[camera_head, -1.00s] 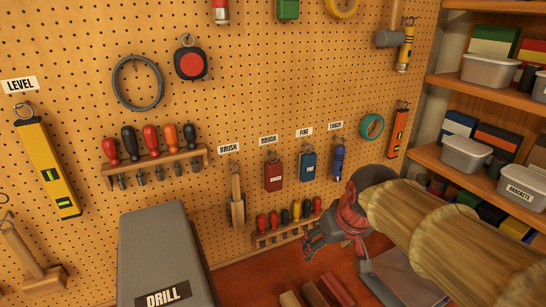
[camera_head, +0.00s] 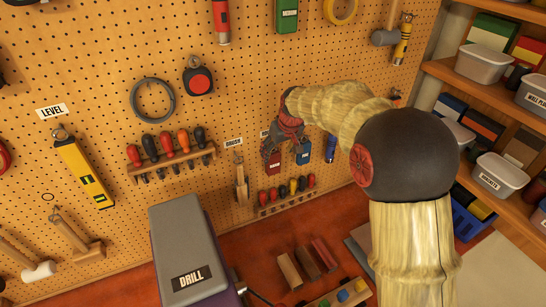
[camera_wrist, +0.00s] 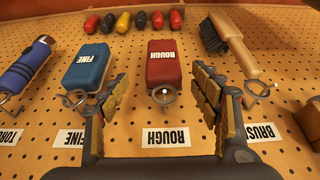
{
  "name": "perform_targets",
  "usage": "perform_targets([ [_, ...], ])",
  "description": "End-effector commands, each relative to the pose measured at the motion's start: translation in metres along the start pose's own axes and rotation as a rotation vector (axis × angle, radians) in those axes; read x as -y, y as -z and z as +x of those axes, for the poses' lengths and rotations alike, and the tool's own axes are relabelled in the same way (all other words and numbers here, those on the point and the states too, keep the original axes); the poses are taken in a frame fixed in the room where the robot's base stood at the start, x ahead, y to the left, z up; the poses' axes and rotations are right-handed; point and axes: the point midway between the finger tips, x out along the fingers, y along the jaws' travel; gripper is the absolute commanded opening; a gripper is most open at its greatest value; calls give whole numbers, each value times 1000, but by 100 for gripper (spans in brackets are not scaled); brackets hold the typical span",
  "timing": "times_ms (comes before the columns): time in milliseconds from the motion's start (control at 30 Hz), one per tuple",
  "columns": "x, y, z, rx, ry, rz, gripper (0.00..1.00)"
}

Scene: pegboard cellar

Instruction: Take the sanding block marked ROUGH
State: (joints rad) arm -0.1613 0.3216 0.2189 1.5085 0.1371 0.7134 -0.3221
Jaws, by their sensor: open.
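The red sanding block marked ROUGH (camera_wrist: 164,66) hangs by a metal ring on the pegboard, above its ROUGH label in the turned-over wrist view. In the head view, the red block (camera_head: 272,167) is partly hidden by my gripper (camera_head: 285,145). My gripper (camera_wrist: 162,85) is open in the wrist view. Its two padded fingers lie to either side of the red block's ring end, with nothing held. The left finger overlaps the edge of the blue block marked FINE (camera_wrist: 87,65).
The brush (camera_wrist: 229,42) and the blue torch (camera_wrist: 27,62) hang on either side. A rack of several screwdrivers (camera_head: 287,192) is below the blocks. The grey DRILL case (camera_head: 183,240) stands on the red bench. Shelves with bins (camera_head: 498,173) are at the right.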

Motion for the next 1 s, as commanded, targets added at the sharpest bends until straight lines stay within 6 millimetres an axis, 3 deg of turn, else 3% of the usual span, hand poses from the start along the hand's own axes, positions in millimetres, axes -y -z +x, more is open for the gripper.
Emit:
perform_targets([
  [600, 5, 0, 70, 3, 0, 0, 64],
  [867, 5, 0, 74, 1, 0, 0, 64],
  [1000, 5, 0, 74, 1, 0, 0, 57],
])
